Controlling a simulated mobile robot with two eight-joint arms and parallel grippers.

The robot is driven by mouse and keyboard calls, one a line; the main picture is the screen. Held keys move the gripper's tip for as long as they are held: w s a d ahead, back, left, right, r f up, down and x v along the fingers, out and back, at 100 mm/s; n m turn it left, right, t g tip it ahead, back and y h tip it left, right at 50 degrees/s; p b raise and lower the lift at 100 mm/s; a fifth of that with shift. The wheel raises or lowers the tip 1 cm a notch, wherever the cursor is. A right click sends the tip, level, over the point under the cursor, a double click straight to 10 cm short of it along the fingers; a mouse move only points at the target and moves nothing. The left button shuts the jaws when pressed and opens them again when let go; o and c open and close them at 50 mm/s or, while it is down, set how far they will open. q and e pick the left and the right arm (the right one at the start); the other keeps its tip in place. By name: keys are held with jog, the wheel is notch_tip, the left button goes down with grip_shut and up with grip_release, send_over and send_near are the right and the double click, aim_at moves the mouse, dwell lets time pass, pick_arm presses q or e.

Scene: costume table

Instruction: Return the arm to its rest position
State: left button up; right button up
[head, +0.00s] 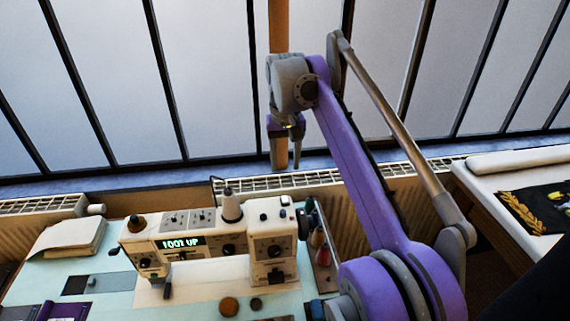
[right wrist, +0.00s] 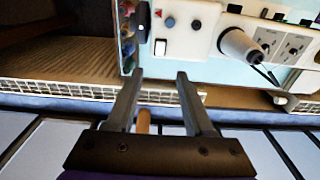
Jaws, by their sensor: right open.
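My right arm, purple and grey, rises from the lower right of the head view and bends over at the top. Its right gripper (head: 285,160) hangs down in front of the window, beyond the sewing machine (head: 200,245). In the right wrist view the two grey fingers of the right gripper (right wrist: 160,80) stand apart with nothing held between them. The sewing machine (right wrist: 190,28) shows beyond the fingertips there, apart from them. My left gripper is in neither view.
The machine stands on a pale table mat (head: 95,262) with a thread cone (head: 231,205) on top. A folded cloth (head: 68,238) lies at left. Radiators (head: 440,165) run below the window. At right, another table holds a dark cloth with gold embroidery (head: 540,208).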

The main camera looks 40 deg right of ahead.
jog(key=shift+a, duration=0.1)
dwell(0.3)
jog(key=s+a+f+n+t, duration=0.2)
jog(key=s+a+f+n, duration=0.1)
jog(key=s+a+f, duration=0.6)
jog(key=s+a+f+n+t, duration=0.2)
jog(key=s+a+f, duration=0.7)
jog(key=f, duration=0.5)
jog(key=shift+s+a+n+t+p, duration=0.3)
jog(key=shift+s+a+n+t, duration=0.1)
jog(key=shift+s, duration=0.15)
jog(key=shift+f, duration=0.1)
